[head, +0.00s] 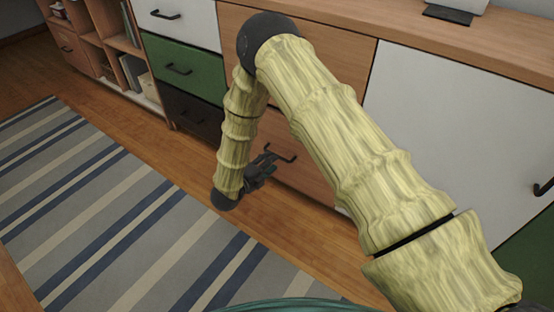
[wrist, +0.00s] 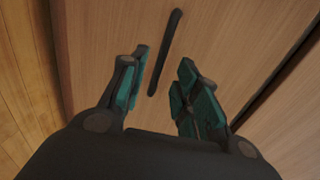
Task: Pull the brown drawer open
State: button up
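The brown drawer (head: 297,165) is a wood-fronted lower drawer in the long cabinet. It appears closed, and my arm covers part of it in the head view. Its black bar handle (head: 281,153) shows just beyond my gripper (head: 266,163). In the wrist view the handle (wrist: 165,50) runs slanted across the wood front (wrist: 230,45). My gripper (wrist: 160,78) is open, with its teal-padded fingers apart. The lower end of the handle appears between the fingers in that view. I see no finger closed on it, and whether they touch it I cannot tell.
A green drawer (head: 185,68) and a dark drawer (head: 190,112) are to the left. A white door (head: 465,130) is to the right. A striped rug (head: 110,210) lies in front of the cabinet, with bare wood floor (head: 300,225) between.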

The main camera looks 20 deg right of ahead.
jog(key=shift+b+x, duration=0.95)
jog(key=shift+x, duration=1.9)
grip_shut()
